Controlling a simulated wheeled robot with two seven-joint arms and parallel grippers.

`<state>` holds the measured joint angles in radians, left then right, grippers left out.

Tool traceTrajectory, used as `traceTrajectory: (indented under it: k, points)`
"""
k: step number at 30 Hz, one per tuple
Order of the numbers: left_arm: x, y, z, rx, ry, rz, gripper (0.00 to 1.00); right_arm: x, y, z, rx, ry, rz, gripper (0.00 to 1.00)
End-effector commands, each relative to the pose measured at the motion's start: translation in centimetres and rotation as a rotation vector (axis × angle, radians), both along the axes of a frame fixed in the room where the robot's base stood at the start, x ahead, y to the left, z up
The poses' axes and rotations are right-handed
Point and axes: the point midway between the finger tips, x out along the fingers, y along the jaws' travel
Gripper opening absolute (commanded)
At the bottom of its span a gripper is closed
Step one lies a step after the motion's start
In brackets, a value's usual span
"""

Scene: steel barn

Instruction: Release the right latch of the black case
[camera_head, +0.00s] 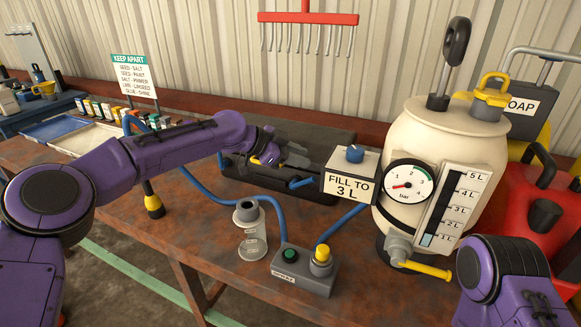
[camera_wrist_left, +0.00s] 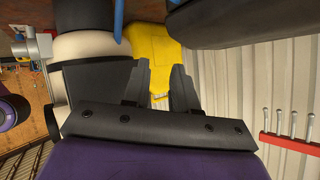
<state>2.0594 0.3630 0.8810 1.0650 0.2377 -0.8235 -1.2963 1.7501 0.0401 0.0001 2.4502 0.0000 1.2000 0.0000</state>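The black case (camera_head: 325,138) lies at the back of the bench in the head view, behind the blue hose. My left forearm and gripper cover much of its front, and I cannot make out its right latch. My left gripper (camera_head: 298,157) is in front of the case, pointing right. The left wrist view shows its two dark fingers (camera_wrist_left: 162,88) apart with nothing seen between them. A dark rounded edge (camera_wrist_left: 235,22) fills the top of that view; I cannot tell whether it is the case. My right arm shows at lower right, its gripper out of frame.
A white tank (camera_head: 440,150) with a gauge stands right of the case. The "FILL TO 3 L" box (camera_head: 349,175) is close to my left gripper. A red rake (camera_head: 308,18) hangs behind.

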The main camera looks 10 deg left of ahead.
Motion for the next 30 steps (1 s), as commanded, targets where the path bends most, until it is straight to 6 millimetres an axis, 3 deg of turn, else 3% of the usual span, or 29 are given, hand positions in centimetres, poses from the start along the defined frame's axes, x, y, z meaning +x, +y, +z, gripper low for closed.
traceTrajectory:
  k: [1,3,6,8,11,12,16,21,25,30]
  points:
    - [1.0,-1.7,3.2,-0.247,0.164,0.162,0.27,0.0,0.0,0.8,0.0,0.0,0.0,0.43]
    - [2.9,-2.6,6.5,-0.608,0.47,0.404,0.27,0.0,0.0,1.1,0.0,0.0,0.0,0.43]
    - [5.6,-2.0,9.3,-1.101,0.97,0.704,0.27,0.0,0.0,1.4,0.0,0.0,0.0,0.43]
    - [6.9,-1.0,9.8,-1.394,1.301,0.865,0.27,0.0,0.0,1.6,0.0,0.0,0.0,0.43]
    - [8.2,0.8,8.8,-1.875,1.876,1.102,0.27,0.0,0.0,1.8,0.0,0.0,0.0,0.43]
    - [8.4,1.3,8.0,2.019,-2.056,-1.158,0.27,0.0,0.0,1.9,0.0,0.0,0.0,0.43]
    - [7.0,2.2,4.3,1.413,-1.443,-0.731,0.27,0.0,0.0,2.0,0.0,0.0,0.0,0.43]
    - [2.5,1.8,0.0,0.851,-0.622,-0.301,0.27,0.0,0.0,1.9,0.0,0.0,0.0,0.43]
    - [-0.1,1.9,-1.7,0.664,-0.217,-0.084,0.27,0.0,0.0,1.9,0.0,0.0,0.0,0.43]
    - [-0.4,2.0,-2.2,0.604,-0.077,0.033,0.27,0.0,0.0,2.2,0.0,0.0,0.0,0.43]
